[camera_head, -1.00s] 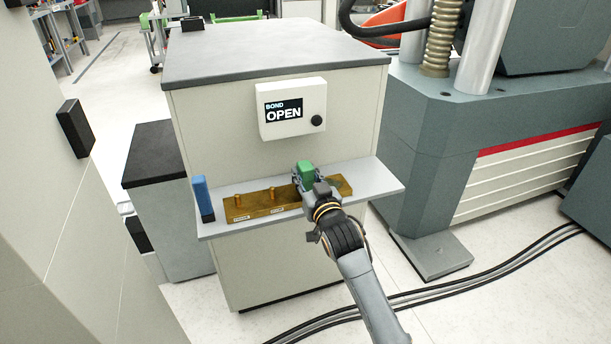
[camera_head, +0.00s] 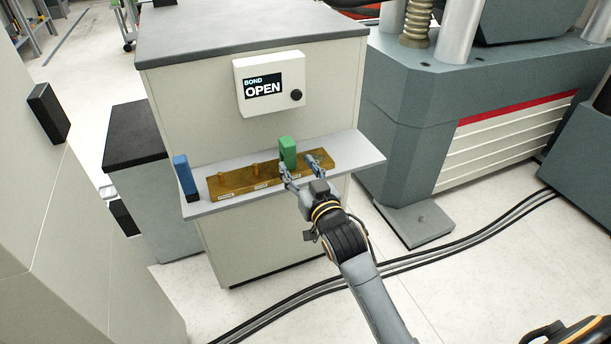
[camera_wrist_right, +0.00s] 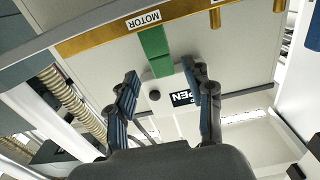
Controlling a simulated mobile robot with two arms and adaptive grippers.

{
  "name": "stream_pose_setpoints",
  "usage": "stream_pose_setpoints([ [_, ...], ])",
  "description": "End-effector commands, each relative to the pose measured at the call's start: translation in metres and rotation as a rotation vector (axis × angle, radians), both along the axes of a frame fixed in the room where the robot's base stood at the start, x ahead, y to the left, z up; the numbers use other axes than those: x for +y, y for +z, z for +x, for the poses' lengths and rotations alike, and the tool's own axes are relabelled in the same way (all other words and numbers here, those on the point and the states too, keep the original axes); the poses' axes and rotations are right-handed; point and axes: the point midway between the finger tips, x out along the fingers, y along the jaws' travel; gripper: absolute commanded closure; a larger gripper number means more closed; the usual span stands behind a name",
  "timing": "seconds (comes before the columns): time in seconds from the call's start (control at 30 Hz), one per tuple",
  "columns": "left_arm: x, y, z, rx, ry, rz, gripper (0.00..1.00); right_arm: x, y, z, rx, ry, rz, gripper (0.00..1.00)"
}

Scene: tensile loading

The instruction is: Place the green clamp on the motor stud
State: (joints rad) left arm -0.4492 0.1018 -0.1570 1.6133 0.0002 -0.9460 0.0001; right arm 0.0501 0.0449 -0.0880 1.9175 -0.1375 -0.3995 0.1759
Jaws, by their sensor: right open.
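The green clamp (camera_head: 287,152) stands upright on the brass bar (camera_head: 237,181), on its right part in the head view. In the right wrist view the clamp (camera_wrist_right: 153,42) is at the place by the MOTOR label (camera_wrist_right: 143,20); the motor stud itself is hidden. My right gripper (camera_head: 304,168) is open, in front of and slightly right of the clamp. Its spread fingers also show in the right wrist view (camera_wrist_right: 160,74), apart from the clamp.
The bar lies on a grey shelf (camera_head: 362,157) of a cabinet, with bare studs (camera_head: 255,169) left of the clamp. A blue block (camera_head: 184,175) stands at the shelf's left end. Above hangs a panel reading BOND OPEN (camera_head: 270,83). A large grey machine (camera_head: 410,110) stands to the right.

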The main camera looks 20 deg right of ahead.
Motion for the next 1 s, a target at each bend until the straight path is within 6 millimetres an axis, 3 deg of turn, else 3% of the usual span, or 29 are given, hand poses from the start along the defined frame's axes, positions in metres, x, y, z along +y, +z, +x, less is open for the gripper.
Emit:
stream_pose_setpoints([
  [0.2, 0.001, -0.009, -0.005, 0.007, -0.001, 0.001, 1.0, -0.001, 0.0, -0.035, 0.002, -0.001, 0.0, 0.48],
  [0.47, 0.001, -0.013, -0.007, 0.008, -0.002, 0.001, 1.0, -0.002, -0.001, -0.044, 0.004, -0.001, 0.0, 0.48],
  [0.57, 0.001, -0.013, -0.007, 0.008, -0.002, 0.001, 1.0, -0.001, -0.024, -0.047, 0.06, 0.001, -0.006, 0.48],
  [0.67, 0.001, -0.013, -0.007, 0.008, -0.002, 0.001, 1.0, 0.0, -0.084, -0.057, 0.207, 0.005, -0.025, 0.48],
  [0.77, 0.001, -0.013, -0.007, 0.008, -0.002, 0.002, 1.0, 0.002, -0.172, -0.088, 0.431, 0.017, -0.051, 0.48],
  [0.8, 0.001, -0.013, -0.007, 0.008, -0.002, 0.002, 1.0, 0.002, -0.209, -0.106, 0.531, 0.023, -0.063, 0.48],
  [0.9, 0.001, -0.013, -0.007, 0.008, -0.002, 0.002, 1.0, 0.003, -0.294, -0.164, 0.775, 0.044, -0.094, 0.48],
  [1.0, 0.001, -0.013, -0.007, 0.008, -0.002, 0.002, 1.0, 0.001, -0.361, -0.23, 0.995, 0.066, -0.122, 0.48],
])
